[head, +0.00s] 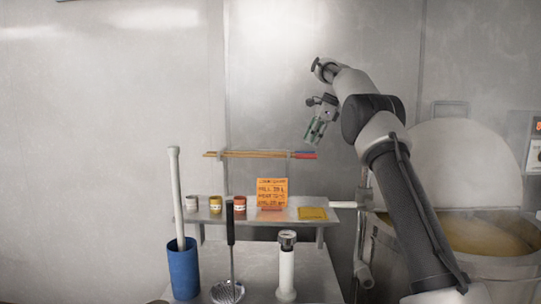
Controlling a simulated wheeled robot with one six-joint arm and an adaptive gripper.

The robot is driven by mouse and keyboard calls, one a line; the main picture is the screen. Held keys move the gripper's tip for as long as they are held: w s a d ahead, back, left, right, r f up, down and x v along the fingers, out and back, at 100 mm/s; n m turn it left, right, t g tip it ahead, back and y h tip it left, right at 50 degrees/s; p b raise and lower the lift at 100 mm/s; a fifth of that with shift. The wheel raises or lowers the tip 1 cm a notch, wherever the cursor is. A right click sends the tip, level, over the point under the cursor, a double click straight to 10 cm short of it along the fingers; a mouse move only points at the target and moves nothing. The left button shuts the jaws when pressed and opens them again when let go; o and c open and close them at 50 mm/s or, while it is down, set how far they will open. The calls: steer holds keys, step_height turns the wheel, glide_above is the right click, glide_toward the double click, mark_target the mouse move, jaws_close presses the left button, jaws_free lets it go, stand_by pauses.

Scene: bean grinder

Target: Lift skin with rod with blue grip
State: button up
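Thin wooden rods (250,153) lie level side by side against the wall above the shelf. At their right ends, one has a blue grip (306,152) and another just in front has a red grip (306,157). A large round kettle (500,266) at the right holds a yellowish surface (480,236); I cannot tell whether a skin covers it. My gripper (317,134) is raised above and a little right of the grips, apart from them. Its fingers are too small and unclear to tell if they are open.
A shelf (335,205) carries several small jars (216,204), an orange note (272,192) and a yellow pad (313,213). Below stand a blue cylinder (184,272) with a white rod (175,195), a black-handled skimmer (229,290) and a white cylinder (286,270). The kettle's lid (465,165) stands open.

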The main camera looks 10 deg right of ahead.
steer(key=x, duration=0.4)
steer(key=shift+s+d+f, duration=0.1)
steer(key=shift+f, duration=0.4)
jaws_close()
